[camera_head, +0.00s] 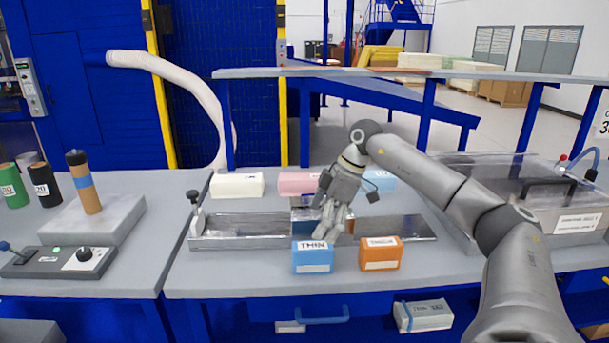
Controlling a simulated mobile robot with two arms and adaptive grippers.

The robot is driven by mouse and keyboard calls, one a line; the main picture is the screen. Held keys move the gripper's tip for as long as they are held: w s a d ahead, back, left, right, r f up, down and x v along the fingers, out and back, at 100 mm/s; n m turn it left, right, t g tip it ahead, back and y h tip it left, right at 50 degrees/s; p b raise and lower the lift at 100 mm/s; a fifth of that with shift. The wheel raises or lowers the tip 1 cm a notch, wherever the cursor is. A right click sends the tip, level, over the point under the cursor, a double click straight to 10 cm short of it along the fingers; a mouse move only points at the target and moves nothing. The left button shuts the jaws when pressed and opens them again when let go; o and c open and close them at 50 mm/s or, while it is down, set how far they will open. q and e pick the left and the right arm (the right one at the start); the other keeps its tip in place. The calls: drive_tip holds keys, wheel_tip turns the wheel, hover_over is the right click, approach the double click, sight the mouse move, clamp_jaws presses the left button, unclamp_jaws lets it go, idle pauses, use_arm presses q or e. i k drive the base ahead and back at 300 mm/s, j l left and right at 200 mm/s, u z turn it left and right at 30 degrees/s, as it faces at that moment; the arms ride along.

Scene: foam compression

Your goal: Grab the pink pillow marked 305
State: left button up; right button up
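A pink block (296,184), which looks like the pink pillow, lies at the back of the table, behind the metal channel. Its right end is partly hidden by my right gripper, and I cannot read a 305 on it. My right gripper (328,236) points down over the channel, in front of the pink block and just behind the blue block. It is apart from the pink block. Its fingers are too small to show whether they are open or shut. My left gripper is not in view.
A blue block (312,260) and an orange block (380,256) stand at the front. A cream block (237,186) and a light blue block (380,180) lie at the back. The metal channel (240,229) crosses the middle. A clear-lidded box (500,185) stands right.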

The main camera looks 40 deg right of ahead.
sight(288, 184)
drive_tip(key=i+l, duration=0.3)
drive_tip(key=l, duration=0.15)
drive_tip(key=i+l, duration=0.35)
drive_tip(key=l, duration=0.15)
drive_tip(key=i+l, duration=0.3)
drive_tip(key=l, duration=0.15)
